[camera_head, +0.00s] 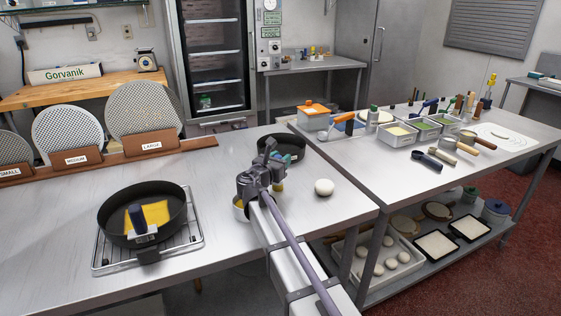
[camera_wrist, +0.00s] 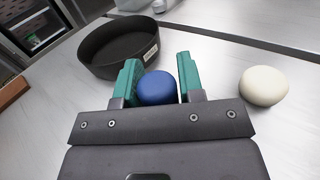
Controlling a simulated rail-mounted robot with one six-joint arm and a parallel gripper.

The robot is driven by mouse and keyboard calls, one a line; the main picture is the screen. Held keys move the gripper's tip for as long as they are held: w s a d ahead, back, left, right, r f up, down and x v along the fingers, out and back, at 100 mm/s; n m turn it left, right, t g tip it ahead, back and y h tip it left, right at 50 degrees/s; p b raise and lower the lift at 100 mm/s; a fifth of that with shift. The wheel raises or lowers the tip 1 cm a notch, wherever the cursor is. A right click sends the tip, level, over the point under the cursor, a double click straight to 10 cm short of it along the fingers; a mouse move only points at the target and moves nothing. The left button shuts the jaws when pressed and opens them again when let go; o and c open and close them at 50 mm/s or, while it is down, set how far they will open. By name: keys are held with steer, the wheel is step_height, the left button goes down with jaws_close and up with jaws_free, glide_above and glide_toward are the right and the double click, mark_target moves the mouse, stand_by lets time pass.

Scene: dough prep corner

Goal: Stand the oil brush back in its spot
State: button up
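My gripper (camera_wrist: 158,70) has green fingers and sits over the left worktop. In the wrist view a round blue object (camera_wrist: 157,88) fills the gap between the fingers and appears to touch both. It may be the top of the oil brush handle, but its lower part is hidden by the gripper. In the head view my gripper (camera_head: 285,155) hides most of this spot. The brush's spot is not clearly identifiable.
A dark round pan (camera_wrist: 115,45) lies just beyond the fingers. A pale dough ball (camera_head: 323,187) sits to the right. A black pan (camera_head: 112,229) on a wire rack stands at left. Labelled screens line the back. The right table (camera_head: 385,175) carries tubs and tools.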

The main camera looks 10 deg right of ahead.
steer(key=o, duration=0.3)
steer(key=shift+o, duration=0.2)
steer(key=shift+r, duration=0.1)
steer(key=shift+s+r, duration=0.1)
steer(key=shift+r, duration=0.1)
steer(key=v, duration=1.1)
steer(key=shift+s+a, duration=0.25)
steer(key=shift+a, duration=0.1)
steer(key=shift+f, duration=0.1)
